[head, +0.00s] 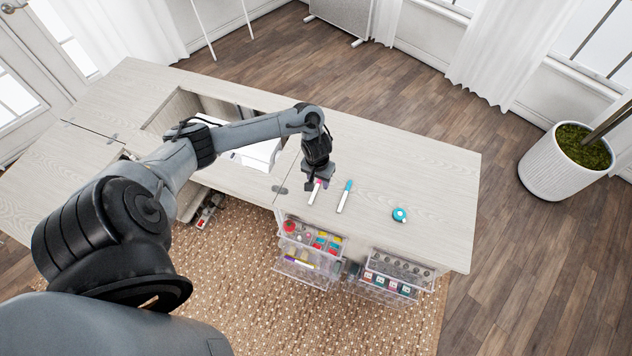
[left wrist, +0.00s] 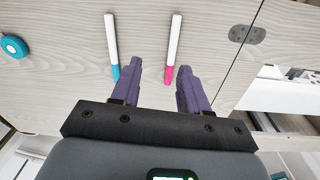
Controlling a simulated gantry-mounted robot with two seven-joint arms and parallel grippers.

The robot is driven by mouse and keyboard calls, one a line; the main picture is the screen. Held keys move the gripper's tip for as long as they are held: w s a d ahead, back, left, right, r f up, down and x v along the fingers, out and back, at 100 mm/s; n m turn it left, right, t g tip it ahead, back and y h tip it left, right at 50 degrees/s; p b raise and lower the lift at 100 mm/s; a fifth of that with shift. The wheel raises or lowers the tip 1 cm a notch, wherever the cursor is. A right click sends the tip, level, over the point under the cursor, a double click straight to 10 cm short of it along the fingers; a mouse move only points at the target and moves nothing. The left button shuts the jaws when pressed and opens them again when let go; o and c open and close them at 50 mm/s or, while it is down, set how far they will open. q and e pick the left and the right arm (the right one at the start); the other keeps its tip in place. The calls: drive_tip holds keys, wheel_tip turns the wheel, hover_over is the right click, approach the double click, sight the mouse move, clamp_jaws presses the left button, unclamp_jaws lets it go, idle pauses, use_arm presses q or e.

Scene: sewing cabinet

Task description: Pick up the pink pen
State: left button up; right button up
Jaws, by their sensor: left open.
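The pink pen (left wrist: 172,50) has a white body and a pink cap, and lies on the pale wooden cabinet top. In the head view its white body (head: 314,196) shows, with the cap partly behind my gripper. My left gripper (head: 318,184) is over the cap end. My right gripper is not in view.
A blue-capped pen (head: 345,197) lies to the right of the pink pen. A round teal object (head: 399,214) lies further right. Clear drawers with sewing items (head: 312,250) stand open at the cabinet front. The right end of the top is clear.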

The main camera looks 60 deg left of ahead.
use_arm(q)
drive_tip(key=a+r, duration=0.1)
drive_tip(key=a, duration=0.1)
drive_tip(key=n+b, duration=0.1)
hover_over(315, 191)
drive_tip(key=shift+g, duration=0.3)
drive_tip(key=f, duration=0.4)
drive_tip(key=shift+s+f, duration=0.25)
drive_tip(key=shift+f, duration=0.05)
drive_tip(key=shift+w+f+b, duration=0.15)
drive_tip(key=shift+f+b, duration=0.9)
drive_tip(key=shift+f, duration=1.75)
clamp_jaws()
